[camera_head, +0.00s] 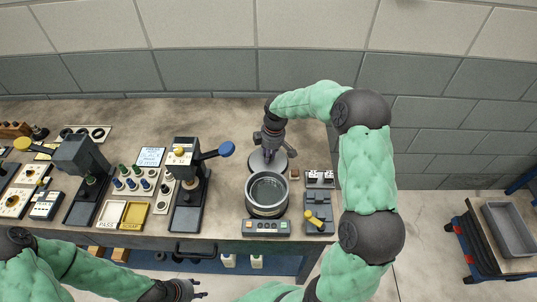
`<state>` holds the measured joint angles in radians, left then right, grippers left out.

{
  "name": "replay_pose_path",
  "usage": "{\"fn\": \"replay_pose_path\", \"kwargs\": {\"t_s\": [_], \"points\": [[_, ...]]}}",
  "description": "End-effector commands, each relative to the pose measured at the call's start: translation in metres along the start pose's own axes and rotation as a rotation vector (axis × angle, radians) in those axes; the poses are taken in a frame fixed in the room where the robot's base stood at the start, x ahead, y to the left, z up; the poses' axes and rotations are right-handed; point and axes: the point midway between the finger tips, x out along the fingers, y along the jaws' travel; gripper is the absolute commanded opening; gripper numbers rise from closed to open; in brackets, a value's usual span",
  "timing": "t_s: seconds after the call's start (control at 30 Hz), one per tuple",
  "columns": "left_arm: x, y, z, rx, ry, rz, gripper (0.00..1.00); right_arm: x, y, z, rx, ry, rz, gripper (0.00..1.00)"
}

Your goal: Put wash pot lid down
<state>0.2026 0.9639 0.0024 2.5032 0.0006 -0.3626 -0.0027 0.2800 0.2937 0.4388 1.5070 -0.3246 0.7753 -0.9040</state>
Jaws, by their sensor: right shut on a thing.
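The wash pot (267,210) is a round grey metal pot on a scale-like base (266,228) near the front right of the bench. Its top is uncovered and its inside shows. The lid (256,165), a grey disc, is just behind the pot. My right gripper (270,147) reaches over from the right and is shut on the lid from above; the fingers partly hide it. I cannot tell whether the lid touches the bench. My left gripper (197,289) is low in front of the bench, empty, with its fingers apart.
A lever press with a blue knob (227,149) stands left of the pot. A grey fixture with a yellow handle (315,221) and a small brown block (294,174) are to the right. PASS and SCRAP trays (133,215) lie left. The bench's back strip is clear.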

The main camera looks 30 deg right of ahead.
Motion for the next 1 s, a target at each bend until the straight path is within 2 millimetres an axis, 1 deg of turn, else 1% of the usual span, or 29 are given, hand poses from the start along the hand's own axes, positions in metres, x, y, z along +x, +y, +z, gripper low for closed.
{"fn": "replay_pose_path", "kwargs": {"t_s": [0.23,0.27,0.3,0.33,0.63,0.77,0.87,1.0], "points": [[0.002,-0.001,0.000,0.000,0.000,0.000,0.40,0.003,0.000,0.000,0.000,0.000,0.000,0.00],[0.001,-0.001,0.000,0.000,0.000,0.000,0.40,0.003,0.000,0.000,0.000,0.000,0.000,0.31],[0.001,0.000,0.000,0.000,0.000,0.000,0.40,0.002,0.000,0.000,0.000,0.000,0.000,0.43],[0.001,0.000,0.000,0.000,0.000,0.000,0.40,0.002,0.000,0.000,0.000,0.000,0.000,0.49],[0.001,0.000,0.000,0.000,0.000,0.000,0.40,0.002,0.000,0.000,-0.001,0.000,0.000,0.49],[-0.002,0.001,0.000,0.000,0.000,0.000,0.40,-0.004,0.000,-0.001,-0.001,0.001,0.001,0.49],[-0.004,0.002,0.000,0.000,0.000,0.000,0.40,-0.017,0.001,-0.001,-0.001,0.000,0.002,0.49],[-0.010,0.004,0.000,0.000,0.000,0.000,0.40,-0.044,0.001,-0.001,-0.001,0.001,0.004,0.49]]}}
